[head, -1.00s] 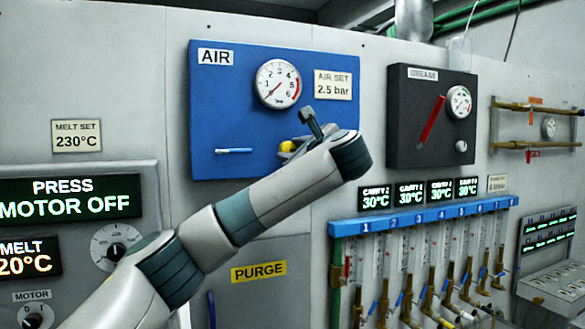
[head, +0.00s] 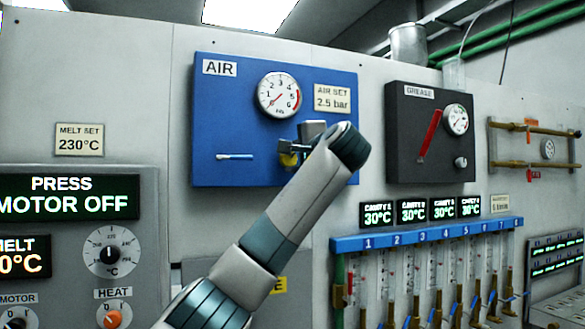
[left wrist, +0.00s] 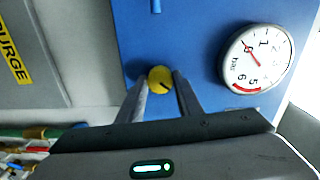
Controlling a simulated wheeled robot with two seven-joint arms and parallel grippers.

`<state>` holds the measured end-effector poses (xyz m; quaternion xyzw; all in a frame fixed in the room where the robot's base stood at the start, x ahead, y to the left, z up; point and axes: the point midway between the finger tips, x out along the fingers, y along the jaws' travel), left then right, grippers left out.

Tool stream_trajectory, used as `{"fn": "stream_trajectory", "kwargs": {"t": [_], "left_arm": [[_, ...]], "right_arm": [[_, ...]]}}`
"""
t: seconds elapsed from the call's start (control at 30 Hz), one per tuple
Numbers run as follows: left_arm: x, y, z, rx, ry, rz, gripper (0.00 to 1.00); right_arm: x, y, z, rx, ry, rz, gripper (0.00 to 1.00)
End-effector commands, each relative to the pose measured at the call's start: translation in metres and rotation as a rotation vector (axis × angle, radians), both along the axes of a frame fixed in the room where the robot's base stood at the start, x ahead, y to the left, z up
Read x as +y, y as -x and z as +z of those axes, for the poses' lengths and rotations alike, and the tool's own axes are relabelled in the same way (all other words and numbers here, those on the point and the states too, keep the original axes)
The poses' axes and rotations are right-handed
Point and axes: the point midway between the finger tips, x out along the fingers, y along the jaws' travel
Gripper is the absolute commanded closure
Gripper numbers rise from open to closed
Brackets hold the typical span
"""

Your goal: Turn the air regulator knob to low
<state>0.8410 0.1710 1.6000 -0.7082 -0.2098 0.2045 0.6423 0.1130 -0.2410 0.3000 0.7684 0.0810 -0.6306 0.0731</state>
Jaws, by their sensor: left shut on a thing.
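The blue air panel (head: 225,120) is on the wall in the head view. Its yellow regulator knob (head: 288,160) is partly hidden by my left gripper (head: 287,150) and arm. In the left wrist view, the knob (left wrist: 160,79) sits between the two fingertips of my left gripper (left wrist: 160,82), which is shut on it. The round pressure gauge (head: 279,95) is above the knob; its needle points to the lower left, below the 1. The gauge also shows in the left wrist view (left wrist: 256,58). My right gripper is in neither view.
A blue lever (head: 235,156) is left of the knob on the same panel. An "AIR SET 2.5 bar" label (head: 332,98) is right of the gauge. The dark grease panel (head: 400,140) stands to the right. A row of flow tubes is below it.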

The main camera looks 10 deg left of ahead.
Motion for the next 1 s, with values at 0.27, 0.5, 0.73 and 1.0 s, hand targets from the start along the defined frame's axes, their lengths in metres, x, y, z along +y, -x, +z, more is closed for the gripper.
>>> {"fn": "stream_trajectory", "kwargs": {"t": [0.27, 0.5, 0.73, 1.0], "left_arm": [[-0.001, -0.001, -0.007, -0.138, 0.222, 0.000, 0.90], [-0.001, -0.001, -0.007, -0.258, 0.400, 0.002, 0.90], [-0.001, -0.001, -0.007, -0.341, 0.522, 0.003, 0.90], [-0.001, -0.001, -0.008, -0.382, 0.585, 0.005, 0.90]], "right_arm": [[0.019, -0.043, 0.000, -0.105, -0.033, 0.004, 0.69], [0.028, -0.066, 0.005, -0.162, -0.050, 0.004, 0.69], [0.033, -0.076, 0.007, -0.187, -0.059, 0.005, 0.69], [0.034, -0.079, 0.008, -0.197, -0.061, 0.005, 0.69]]}}
